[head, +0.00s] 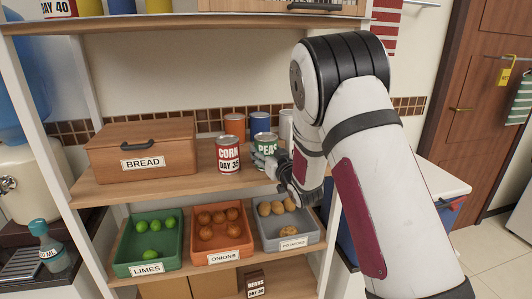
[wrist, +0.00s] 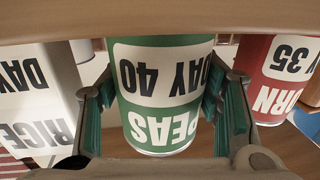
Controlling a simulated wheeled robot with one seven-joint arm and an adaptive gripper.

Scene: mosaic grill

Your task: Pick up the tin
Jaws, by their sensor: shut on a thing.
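The green and white PEAS tin (head: 266,141) is upright on the right of the middle shelf, just right of the red CORN tin (head: 228,156). My gripper (head: 268,160) is shut on it from the front right and hides its lower part in the head view. In the wrist view, which is upside down, the PEAS tin (wrist: 162,85) fills the gap between my two green-padded fingers. The CORN tin (wrist: 285,75) is close beside the right finger there. I cannot tell whether the PEAS tin's base touches the shelf.
Orange (head: 235,125), blue (head: 260,121) and white cans stand behind. A wooden BREAD box (head: 142,150) is left. Bins of limes (head: 148,268), onions (head: 224,257) and potatoes (head: 290,244) sit below. A white RICE package (wrist: 35,125) shows in the wrist view. The upper shelf (head: 170,17) is overhead.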

